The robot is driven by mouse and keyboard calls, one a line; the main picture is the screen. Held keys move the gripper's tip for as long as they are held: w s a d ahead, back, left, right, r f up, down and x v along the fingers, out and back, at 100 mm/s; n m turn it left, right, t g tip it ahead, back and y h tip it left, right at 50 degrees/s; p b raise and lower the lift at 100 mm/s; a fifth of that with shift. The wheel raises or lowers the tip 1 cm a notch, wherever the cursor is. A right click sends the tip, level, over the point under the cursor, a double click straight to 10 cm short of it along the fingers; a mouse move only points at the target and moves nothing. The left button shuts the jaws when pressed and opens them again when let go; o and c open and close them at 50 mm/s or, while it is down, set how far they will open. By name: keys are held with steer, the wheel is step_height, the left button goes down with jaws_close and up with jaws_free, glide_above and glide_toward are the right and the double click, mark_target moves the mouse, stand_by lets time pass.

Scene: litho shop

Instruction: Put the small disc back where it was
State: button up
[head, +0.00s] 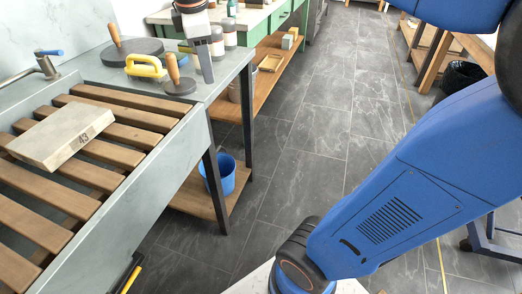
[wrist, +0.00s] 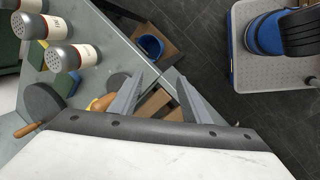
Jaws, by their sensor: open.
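The small disc (head: 180,87) is dark with an upright wooden handle. It stands near the front corner of the grey counter, beside the sink. In the wrist view the small disc (wrist: 117,82) shows partly behind the left finger, its pale handle low beside it. My gripper (head: 206,78) hangs just right of the disc in the head view; its fingers are apart and hold nothing. In the wrist view my gripper (wrist: 160,77) is open over the counter's edge. A larger dark disc (head: 144,50) with a wooden handle lies farther back; it also shows in the wrist view (wrist: 45,100).
A yellow-handled tool (head: 146,66) lies between the discs. Several labelled shakers (wrist: 58,27) stand behind them. A stone marked 43 (head: 62,135) rests on the sink's wooden slats (head: 120,115). A blue bucket (head: 221,174) stands on the lower shelf. The tiled floor (head: 310,150) is open.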

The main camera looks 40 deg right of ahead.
steer(key=s+d+f+m+t+y, duration=0.1)
steer(key=s+f+m, duration=0.6)
steer(key=s+f, duration=0.2)
steer(key=s+d+f+m+t+y, duration=0.1)
steer(key=s+d+f+m, duration=0.1)
steer(key=s+f+m, duration=0.4)
steer(key=s+f, duration=0.3)
steer(key=shift+s+d+f+m, duration=0.2)
steer(key=shift+d+f+m, duration=0.05)
steer(key=shift+m, duration=0.15)
